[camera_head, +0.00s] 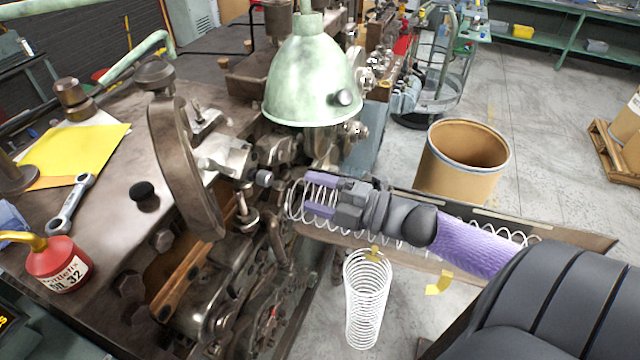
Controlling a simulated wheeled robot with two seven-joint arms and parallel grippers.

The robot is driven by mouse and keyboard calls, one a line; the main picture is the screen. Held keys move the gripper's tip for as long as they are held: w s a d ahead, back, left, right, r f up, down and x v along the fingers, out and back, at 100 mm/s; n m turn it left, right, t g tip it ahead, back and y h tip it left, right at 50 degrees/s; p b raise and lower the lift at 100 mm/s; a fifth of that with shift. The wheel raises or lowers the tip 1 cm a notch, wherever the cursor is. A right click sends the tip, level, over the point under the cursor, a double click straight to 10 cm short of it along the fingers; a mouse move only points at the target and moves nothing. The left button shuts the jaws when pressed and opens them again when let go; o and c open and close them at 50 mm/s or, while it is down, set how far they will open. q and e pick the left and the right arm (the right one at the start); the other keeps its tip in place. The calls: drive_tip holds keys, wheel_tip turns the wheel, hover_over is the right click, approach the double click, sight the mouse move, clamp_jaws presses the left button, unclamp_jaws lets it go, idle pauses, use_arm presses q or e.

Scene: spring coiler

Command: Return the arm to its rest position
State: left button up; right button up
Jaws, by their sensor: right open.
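My right arm comes in from the right, dark grey and purple. My right gripper (310,197) is open, with its two purple fingers pointing left toward the coiler's head. White spring coils (293,204) show around and behind the fingers; I cannot tell whether the fingers touch them. More coils run along the trough (575,236) behind my arm, partly hidden by it. The spring coiler (180,150) is a brown, worn metal machine at the left and centre. My left gripper is not in view.
A white spring (367,305) stands upright below the trough, with a yellow tag (438,284) near it. A green lamp shade (312,75) hangs above the gripper. A brown drum (462,160) stands behind the trough. A red oil can (62,265) and wrench (70,207) sit at left.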

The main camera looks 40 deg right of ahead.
drive_tip(key=shift+s+d, duration=0.2)
drive_tip(key=shift+s, duration=0.15)
